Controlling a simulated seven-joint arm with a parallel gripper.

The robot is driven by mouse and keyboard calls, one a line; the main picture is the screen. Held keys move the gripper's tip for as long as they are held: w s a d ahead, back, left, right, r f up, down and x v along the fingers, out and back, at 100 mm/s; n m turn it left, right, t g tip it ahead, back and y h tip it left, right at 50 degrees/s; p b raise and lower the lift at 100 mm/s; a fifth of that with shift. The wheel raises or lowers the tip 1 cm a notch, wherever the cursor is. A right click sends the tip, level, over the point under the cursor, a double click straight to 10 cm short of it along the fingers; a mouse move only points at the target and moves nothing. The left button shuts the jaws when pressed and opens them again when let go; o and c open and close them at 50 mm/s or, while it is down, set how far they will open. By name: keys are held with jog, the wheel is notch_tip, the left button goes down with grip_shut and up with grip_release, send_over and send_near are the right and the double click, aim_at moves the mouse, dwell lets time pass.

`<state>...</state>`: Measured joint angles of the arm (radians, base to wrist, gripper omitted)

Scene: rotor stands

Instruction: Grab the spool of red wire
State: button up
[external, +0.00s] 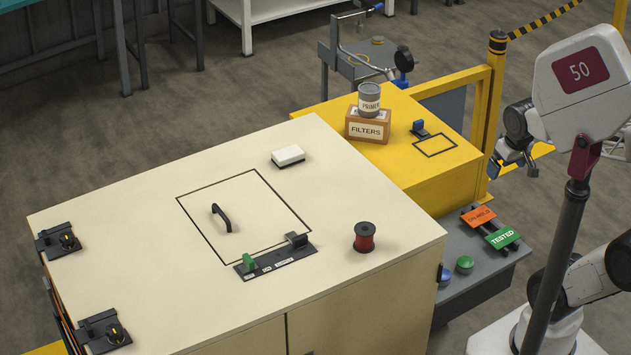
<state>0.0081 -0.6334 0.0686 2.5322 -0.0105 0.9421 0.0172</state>
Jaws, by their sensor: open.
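The spool of red wire (365,239) stands upright on the cream cabinet top (130,230), near its right front edge. It has dark end flanges with red wire between them. My gripper (533,168) is at the right of the external view, well apart from the spool, beyond the yellow box. It is small in the picture and partly hidden by the grey-white sign, but it is open and nothing shows in it.
A black strip with green and grey blocks (275,257), a black handle (221,217) and a white block (288,156) share the cabinet top. A yellow box (450,175) holds a FILTERS box (368,127) with a PRIMER can (369,101). The sign post (553,260) stands at right.

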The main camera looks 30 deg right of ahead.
dwell(0.4)
jog(key=shift+c, duration=1.1)
jog(key=m+y, duration=1.3)
jog(key=m, duration=0.6)
send_near(367, 228)
jog(key=shift+x, duration=1.05)
jog(key=shift+a+f+m+y, duration=0.2)
jog(key=shift+f+m+y, duration=0.1)
jog(key=shift+m, duration=0.2)
jog(key=shift+w+a, duration=0.1)
jog(key=shift+x, duration=1.2)
